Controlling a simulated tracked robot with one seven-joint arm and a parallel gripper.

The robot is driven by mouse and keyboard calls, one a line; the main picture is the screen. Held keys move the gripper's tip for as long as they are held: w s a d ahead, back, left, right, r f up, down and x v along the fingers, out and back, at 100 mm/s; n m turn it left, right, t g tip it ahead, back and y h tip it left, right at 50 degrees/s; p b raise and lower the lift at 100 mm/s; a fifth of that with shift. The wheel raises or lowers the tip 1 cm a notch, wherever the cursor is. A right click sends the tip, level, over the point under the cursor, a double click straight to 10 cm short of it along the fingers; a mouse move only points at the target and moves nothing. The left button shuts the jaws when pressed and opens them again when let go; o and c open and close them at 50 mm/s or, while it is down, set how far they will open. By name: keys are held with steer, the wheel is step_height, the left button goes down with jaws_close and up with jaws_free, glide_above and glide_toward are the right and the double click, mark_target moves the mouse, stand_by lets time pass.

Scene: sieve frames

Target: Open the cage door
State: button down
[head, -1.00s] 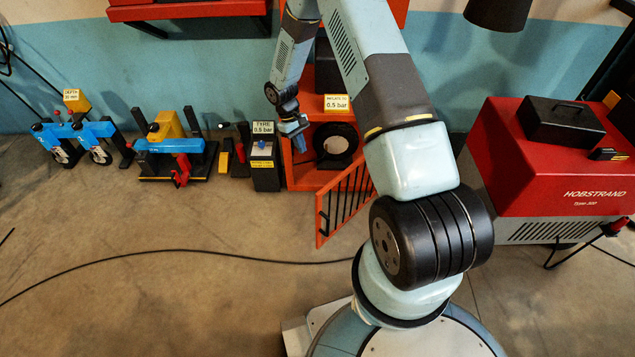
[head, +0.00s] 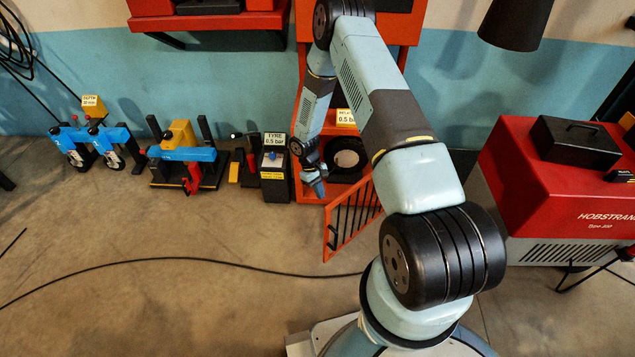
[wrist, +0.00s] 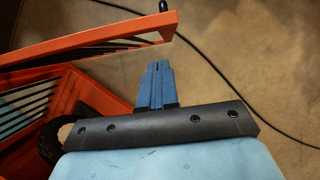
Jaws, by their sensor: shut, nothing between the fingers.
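The cage door (head: 352,218) is an orange frame with dark bars, and it stands swung out from the orange cage (head: 312,186) toward the room. In the wrist view the door (wrist: 92,42) runs across the upper left, with a black handle end (wrist: 163,6) at its tip. My gripper (head: 320,192) is in front of the cage opening, on the inner side of the door. In the wrist view its blue fingers (wrist: 156,82) are together and empty, apart from the door frame. A black tyre (head: 347,160) sits inside the cage, partly hidden by my arm.
A tyre gauge box (head: 275,178) stands just left of the cage. Blue clamp stations (head: 183,154) stand farther left. A red machine (head: 560,190) stands at the right. A black cable (head: 200,260) crosses the open floor in front.

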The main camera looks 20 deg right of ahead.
steer(key=shift+s+d+r, duration=0.1)
steer(key=shift+s+d, duration=0.3)
steer(key=shift+s, duration=0.3)
steer(key=shift+s+d+r, duration=0.1)
steer(key=shift+s+d, duration=0.25)
steer(key=shift+s, duration=0.35)
